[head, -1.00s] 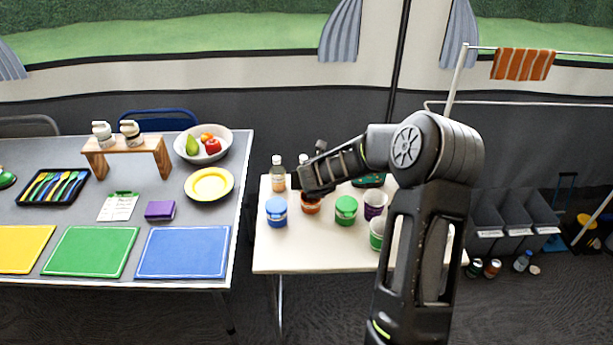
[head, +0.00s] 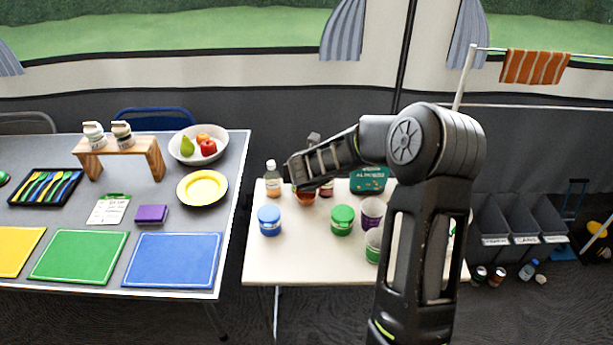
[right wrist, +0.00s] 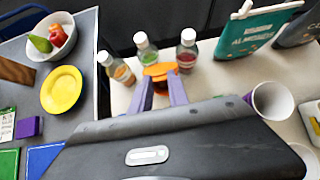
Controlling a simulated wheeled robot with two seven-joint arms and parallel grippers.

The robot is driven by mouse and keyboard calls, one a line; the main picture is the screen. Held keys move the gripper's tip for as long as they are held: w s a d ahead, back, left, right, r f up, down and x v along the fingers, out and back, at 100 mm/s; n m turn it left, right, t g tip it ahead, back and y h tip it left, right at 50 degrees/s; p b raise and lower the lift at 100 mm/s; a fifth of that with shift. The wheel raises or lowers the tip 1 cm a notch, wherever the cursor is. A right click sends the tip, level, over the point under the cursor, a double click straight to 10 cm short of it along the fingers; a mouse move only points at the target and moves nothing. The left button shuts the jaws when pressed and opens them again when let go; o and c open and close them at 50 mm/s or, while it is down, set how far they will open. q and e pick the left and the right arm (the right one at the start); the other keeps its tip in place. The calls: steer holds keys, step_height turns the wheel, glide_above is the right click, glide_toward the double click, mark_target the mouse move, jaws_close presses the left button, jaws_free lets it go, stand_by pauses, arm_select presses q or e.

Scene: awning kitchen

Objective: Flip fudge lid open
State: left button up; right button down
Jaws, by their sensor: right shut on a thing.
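An orange-brown jar (head: 306,198) shows in the head view under my right gripper (head: 298,184), at the back left of the white table; its label cannot be read. In the right wrist view its orange top (right wrist: 160,70) lies between the purple fingertips of my right gripper (right wrist: 160,84), which is shut on it. The gripper hides part of the jar in the head view, and the wrist housing hides its lower part in the wrist view. I cannot tell whether the jar touches the table. My left gripper is not in view.
Several small bottles, one orange (right wrist: 121,71), one green (right wrist: 147,54) and one red (right wrist: 187,52), stand close behind. A teal almonds bag (head: 369,180) and cups (head: 371,212) are to the right.

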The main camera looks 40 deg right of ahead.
steer(key=shift+a+r, duration=0.15)
stand_by(0.6)
steer(key=c, duration=1.2)
jaws_free()
steer(key=shift+c, duration=0.2)
steer(key=v, duration=0.7)
steer(key=shift+s+a+r, duration=0.15)
steer(key=shift+s, duration=0.1)
